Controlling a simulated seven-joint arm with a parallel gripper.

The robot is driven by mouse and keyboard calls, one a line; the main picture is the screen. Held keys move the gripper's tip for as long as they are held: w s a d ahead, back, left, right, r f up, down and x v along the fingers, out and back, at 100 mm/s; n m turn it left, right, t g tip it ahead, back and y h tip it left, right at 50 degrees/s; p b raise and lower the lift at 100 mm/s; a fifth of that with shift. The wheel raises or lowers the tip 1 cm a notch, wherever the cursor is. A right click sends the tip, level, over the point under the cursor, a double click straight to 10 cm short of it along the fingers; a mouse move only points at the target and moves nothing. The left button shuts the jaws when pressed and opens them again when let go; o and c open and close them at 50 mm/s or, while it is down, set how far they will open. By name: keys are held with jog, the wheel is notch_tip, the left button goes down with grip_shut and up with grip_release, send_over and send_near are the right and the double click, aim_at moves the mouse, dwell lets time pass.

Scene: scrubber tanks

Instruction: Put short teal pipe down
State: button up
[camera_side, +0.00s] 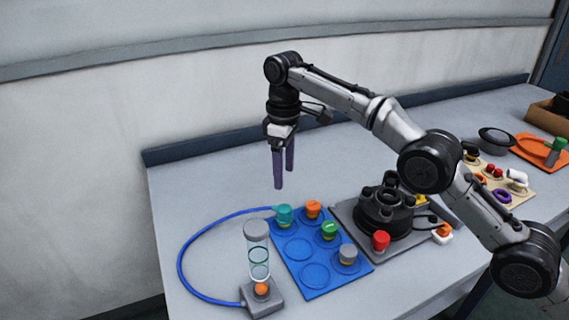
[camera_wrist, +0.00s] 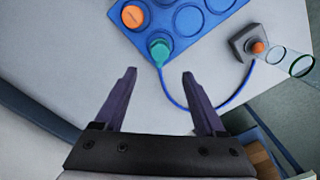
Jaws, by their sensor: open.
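The short teal pipe (camera_side: 285,214) stands at the back left corner of the blue tray (camera_side: 295,276), where the blue hose meets it. It also shows in the wrist view (camera_wrist: 160,51) at the tray's near edge, ahead of the fingers. My gripper (camera_side: 284,180) points down above the bare table behind the tray, apart from the teal pipe. In the wrist view its two purple fingers (camera_wrist: 160,75) are spread with nothing between them.
A clear tube (camera_side: 258,258) stands on a grey base in front of the tray. Orange (camera_side: 313,210), green (camera_side: 329,231) and grey (camera_side: 348,254) pieces stand on the tray. A black round fixture (camera_side: 385,205) is to the right. The table's back left is clear.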

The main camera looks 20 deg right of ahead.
jog(key=shift+r, duration=0.65)
jog(key=s+d+r+m+t, duration=0.2)
jog(key=s+d+r, duration=0.3)
jog(key=d+r, duration=0.45)
jog(key=s+d+r+m+t, duration=0.1)
jog(key=s+d+r, duration=0.2)
jog(key=s, duration=0.2)
jog(key=s+d+r+m, duration=0.2)
jog(key=s+d+r, duration=0.1)
jog(key=s, duration=0.2)
jog(key=s+d+f+m+t, duration=0.1)
jog(key=s+d+f, duration=0.1)
jog(key=s, duration=0.6)
jog(key=s+d+f+m, duration=0.1)
jog(key=s+d+f, duration=0.2)
jog(key=s+f, duration=0.2)
jog(key=s+d+f+m+t, duration=0.1)
jog(key=s+d+f+m, duration=0.1)
jog(key=s, duration=1)
notch_tip(320, 180, down, 2)
jog(key=shift+d+f+t, duration=0.2)
jog(key=shift+d+t, duration=0.1)
jog(key=shift+d, duration=0.45)
